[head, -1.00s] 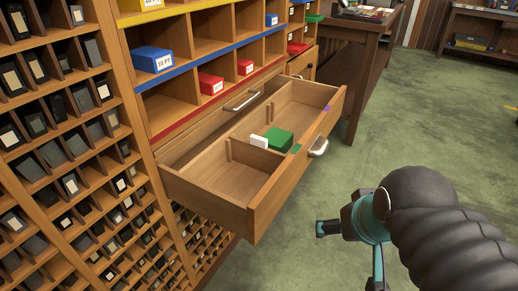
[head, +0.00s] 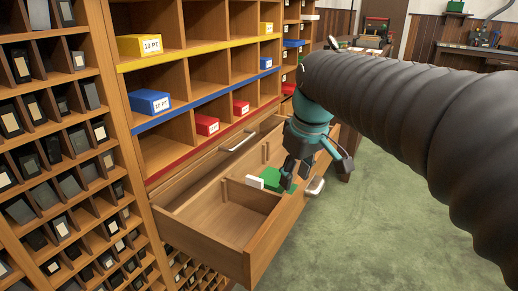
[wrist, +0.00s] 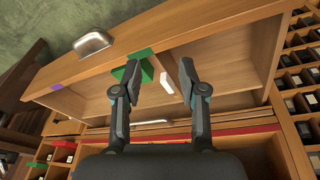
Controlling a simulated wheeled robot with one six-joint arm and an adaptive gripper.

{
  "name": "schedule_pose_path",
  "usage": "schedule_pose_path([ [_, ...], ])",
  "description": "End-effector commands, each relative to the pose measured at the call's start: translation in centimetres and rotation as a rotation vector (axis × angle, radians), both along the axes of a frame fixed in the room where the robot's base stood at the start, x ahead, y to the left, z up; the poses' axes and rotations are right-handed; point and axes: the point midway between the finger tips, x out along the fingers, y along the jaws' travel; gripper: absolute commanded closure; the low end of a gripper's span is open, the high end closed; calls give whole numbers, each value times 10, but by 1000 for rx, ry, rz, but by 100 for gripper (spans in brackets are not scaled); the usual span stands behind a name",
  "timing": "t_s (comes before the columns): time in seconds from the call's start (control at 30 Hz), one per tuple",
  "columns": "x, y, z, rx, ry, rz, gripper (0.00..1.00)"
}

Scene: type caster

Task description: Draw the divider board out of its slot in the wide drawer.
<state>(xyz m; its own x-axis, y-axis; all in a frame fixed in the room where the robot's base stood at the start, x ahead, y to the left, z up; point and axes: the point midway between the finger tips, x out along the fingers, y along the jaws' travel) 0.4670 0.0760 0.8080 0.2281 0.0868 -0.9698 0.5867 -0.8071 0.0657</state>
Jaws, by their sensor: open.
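The wide drawer (head: 272,241) is pulled out, and its front panel shows at the top of the wrist view (wrist: 215,25). The wooden divider board (head: 250,194) stands upright across the drawer, separating two compartments. My gripper (head: 295,178) is over the drawer, near the green block. In the wrist view my gripper (wrist: 159,78) is open and empty, one finger on each side of the divider board (wrist: 164,63). The head view does not show whether the fingers touch anything.
The drawer's metal handle (head: 316,186) sticks out from the front. Cubbies with yellow, blue and red boxes rise behind it. The left rack (head: 55,150) holds small dark blocks. Open green floor (head: 385,225) lies to the right.

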Motion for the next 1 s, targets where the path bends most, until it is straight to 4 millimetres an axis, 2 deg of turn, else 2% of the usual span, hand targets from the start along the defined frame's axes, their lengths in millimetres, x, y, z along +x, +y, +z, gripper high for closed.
schedule_pose_path([
  [0.03, 17, 10, 0, -8, 20, 53, 58],
  [0.2, 62, 41, 0, -29, 74, 226, 58],
  [0.4, 95, 68, -4, -40, 116, 369, 58],
  [0.67, 104, 77, -13, -44, 130, 418, 58],
  [0.77, 104, 78, -23, -43, 131, 417, 58],
  [1.0, 106, 82, -63, -43, 131, 415, 58],
])
